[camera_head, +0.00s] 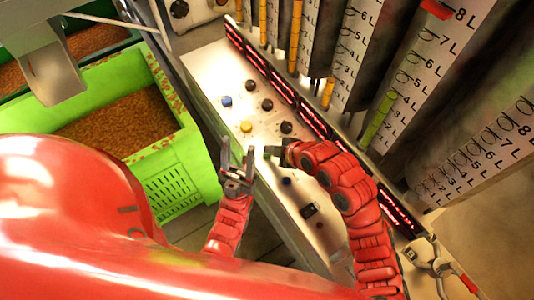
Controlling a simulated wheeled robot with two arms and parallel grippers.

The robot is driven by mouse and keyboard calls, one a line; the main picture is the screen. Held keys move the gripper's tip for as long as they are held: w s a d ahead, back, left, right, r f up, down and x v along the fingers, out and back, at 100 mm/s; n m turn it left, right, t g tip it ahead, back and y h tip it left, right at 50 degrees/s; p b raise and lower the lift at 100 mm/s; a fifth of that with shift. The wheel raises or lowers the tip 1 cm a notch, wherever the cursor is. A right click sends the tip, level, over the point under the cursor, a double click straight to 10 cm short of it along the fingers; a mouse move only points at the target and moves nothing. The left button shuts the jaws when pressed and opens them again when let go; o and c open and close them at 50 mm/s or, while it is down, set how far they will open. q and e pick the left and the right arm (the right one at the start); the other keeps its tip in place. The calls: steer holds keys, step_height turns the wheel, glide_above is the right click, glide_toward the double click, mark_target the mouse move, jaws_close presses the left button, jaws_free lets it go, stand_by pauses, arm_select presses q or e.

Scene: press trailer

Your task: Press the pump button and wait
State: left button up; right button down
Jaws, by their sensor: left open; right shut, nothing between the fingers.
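A slanted white control panel (214,68) runs diagonally through the middle. It carries a blue button (226,101), a yellow button (246,126) and several black knobs (267,104). No readable label shows which one is the pump button. My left gripper (238,155) is open and empty at the panel's left edge, just below the yellow button. My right gripper (272,151) is shut and empty, its tip low over the panel, right of the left gripper. A small dark green patch shows at that tip. I cannot tell whether the tip touches a button beneath it.
Red lit displays (284,92) line the panel's far edge. Behind them stand clear tanks with litre scales (405,75). A green crate (185,160) of brown grains stands at left. A metal tap-like fitting (440,268) with a red handle is at lower right.

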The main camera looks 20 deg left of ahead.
stand_by(0.4)
steer(key=shift+f+b, duration=0.45)
steer(key=shift+b, duration=0.4)
steer(key=shift+f+b, duration=0.4)
steer(key=shift+b, duration=0.2)
stand_by(0.4)
steer(key=shift+r, duration=0.9)
steer(key=shift+r+p, duration=0.5)
steer(key=shift+r, duration=2)
